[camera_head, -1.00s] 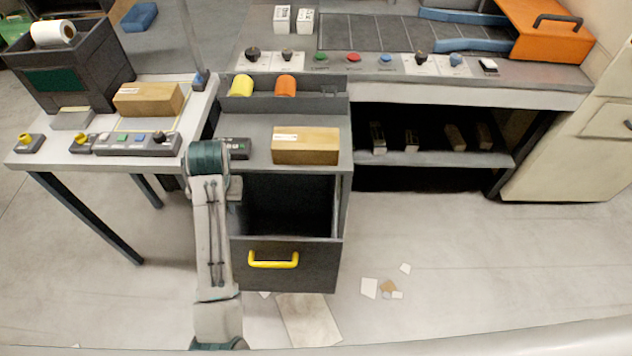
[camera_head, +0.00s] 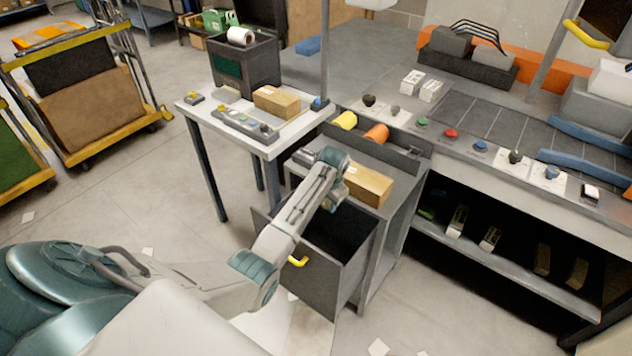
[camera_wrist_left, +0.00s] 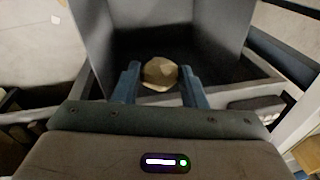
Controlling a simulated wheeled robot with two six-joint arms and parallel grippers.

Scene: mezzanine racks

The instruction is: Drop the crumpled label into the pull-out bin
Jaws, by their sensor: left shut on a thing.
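The crumpled label (camera_wrist_left: 160,73) is a small tan, wadded piece, seen in the left wrist view. My left gripper (camera_wrist_left: 159,84) is shut on it, with a blue-grey finger on each side. The label is in front of the dark inside of the pull-out bin. The pull-out bin (camera_head: 321,278) is a dark grey drawer with a yellow handle, pulled open under the small cabinet. Its wall also shows in the left wrist view (camera_wrist_left: 228,25). In the head view my left arm reaches over the bin, and the label is hidden. My right gripper is not in view.
A cardboard box (camera_head: 368,186) lies on the cabinet top, beside yellow and orange rolls (camera_head: 376,133). A white side table (camera_head: 230,118) stands to the left, a long workbench (camera_head: 500,160) to the right. Paper scraps (camera_head: 378,347) lie on the floor.

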